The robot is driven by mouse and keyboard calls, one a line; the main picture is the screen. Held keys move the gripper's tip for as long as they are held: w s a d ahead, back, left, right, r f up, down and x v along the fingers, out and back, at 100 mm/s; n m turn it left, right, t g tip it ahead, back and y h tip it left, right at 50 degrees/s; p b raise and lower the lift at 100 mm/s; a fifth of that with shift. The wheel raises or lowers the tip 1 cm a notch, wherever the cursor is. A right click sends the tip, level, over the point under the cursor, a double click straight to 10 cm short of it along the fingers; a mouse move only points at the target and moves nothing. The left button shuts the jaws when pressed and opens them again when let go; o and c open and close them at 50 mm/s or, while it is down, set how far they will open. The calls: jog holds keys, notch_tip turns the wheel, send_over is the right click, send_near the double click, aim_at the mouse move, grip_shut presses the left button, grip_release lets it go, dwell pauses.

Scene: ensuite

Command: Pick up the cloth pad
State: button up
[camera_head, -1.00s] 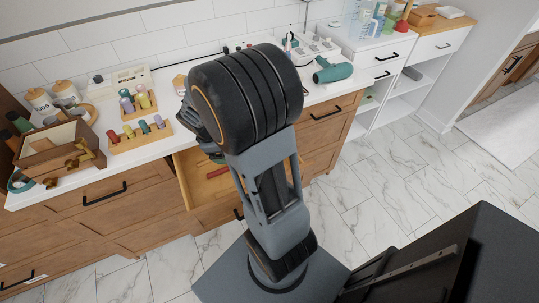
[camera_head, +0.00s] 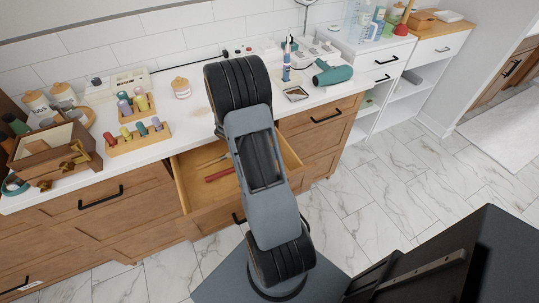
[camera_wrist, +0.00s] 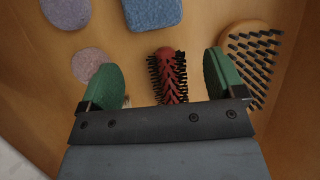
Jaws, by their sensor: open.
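In the wrist view, two flat round pinkish-grey pads lie at the left, a larger one (camera_wrist: 66,12) at the top edge and a smaller one (camera_wrist: 90,64) below it. A blue-grey rounded block (camera_wrist: 152,13) lies at the top. I cannot tell for sure which of these is the cloth pad. My gripper (camera_wrist: 161,78) is open, with green finger pads wide apart. A red round brush (camera_wrist: 169,80) shows between the fingers, not gripped. The left finger is close to the smaller round pad in the picture. In the head view my arm hides the gripper.
The open wooden drawer (camera_head: 180,188) surrounds the gripper. A wooden paddle brush (camera_wrist: 250,62) lies at the right in the wrist view.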

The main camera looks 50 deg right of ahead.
jog(key=shift+s+d, duration=0.35)
jog(key=shift+d, duration=0.5)
jog(key=shift+s+d, duration=0.35)
jog(key=shift+d, duration=0.45)
jog(key=d, duration=0.1)
jog(key=s+d, duration=0.1)
jog(key=d, duration=0.1)
jog(key=shift+s+d, duration=0.25)
jog(key=shift+x, duration=0.8)
jog(key=shift+d+f, duration=0.1)
jog(key=shift+f, duration=0.55)
jog(key=shift+c, duration=0.4)
jog(key=c, duration=0.9)
